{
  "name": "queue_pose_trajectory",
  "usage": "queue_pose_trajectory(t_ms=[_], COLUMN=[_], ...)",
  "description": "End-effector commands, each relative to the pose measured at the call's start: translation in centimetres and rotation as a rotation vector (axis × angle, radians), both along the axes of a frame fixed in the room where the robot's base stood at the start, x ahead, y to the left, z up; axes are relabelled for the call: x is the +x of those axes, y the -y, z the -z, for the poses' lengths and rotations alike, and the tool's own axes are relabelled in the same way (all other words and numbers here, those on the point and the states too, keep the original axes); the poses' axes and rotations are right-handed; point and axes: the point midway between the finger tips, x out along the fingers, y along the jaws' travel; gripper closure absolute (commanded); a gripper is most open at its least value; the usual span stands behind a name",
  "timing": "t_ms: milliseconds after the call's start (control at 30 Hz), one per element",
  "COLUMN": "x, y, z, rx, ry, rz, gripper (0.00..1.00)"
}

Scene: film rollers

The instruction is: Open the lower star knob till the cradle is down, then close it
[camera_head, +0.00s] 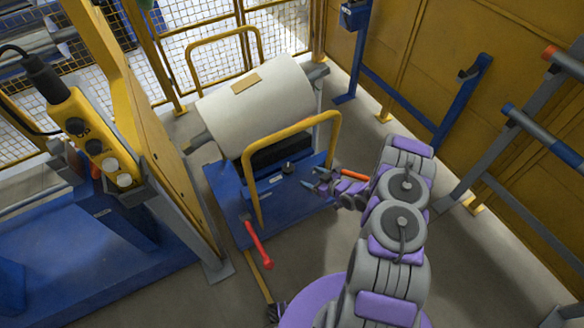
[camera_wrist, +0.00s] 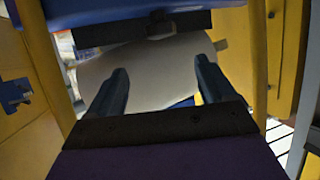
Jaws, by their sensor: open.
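A small dark knob (camera_head: 288,168) sits on the front of the blue cart (camera_head: 225,195) in the head view. I cannot make out its star shape or whether it is the lower one. The cradle under the white film roll (camera_head: 255,105) is mostly hidden by the roll. My gripper (camera_head: 312,179) is just right of the knob, apart from it, open and empty. In the wrist view both fingers of my gripper (camera_wrist: 162,66) stand spread, with the pale roll (camera_wrist: 150,75) behind them.
A yellow hoop handle (camera_head: 290,130) rises from the cart close to my arm. A red-handled lever (camera_head: 257,243) stands at the cart's front left. A yellow push-button pendant (camera_head: 93,140) hangs at left. A rack with bars (camera_head: 530,130) stands at right. The grey floor in front is mostly clear.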

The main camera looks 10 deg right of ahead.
Motion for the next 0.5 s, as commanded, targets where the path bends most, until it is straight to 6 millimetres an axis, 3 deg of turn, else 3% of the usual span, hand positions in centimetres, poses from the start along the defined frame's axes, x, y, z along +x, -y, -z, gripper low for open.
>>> queue_pose_trajectory(t_ms=[500], x=[7.8], y=[-5.1], z=[4.1], rx=[0.007], ry=[0.003], rz=[-0.002], gripper=[0.17])
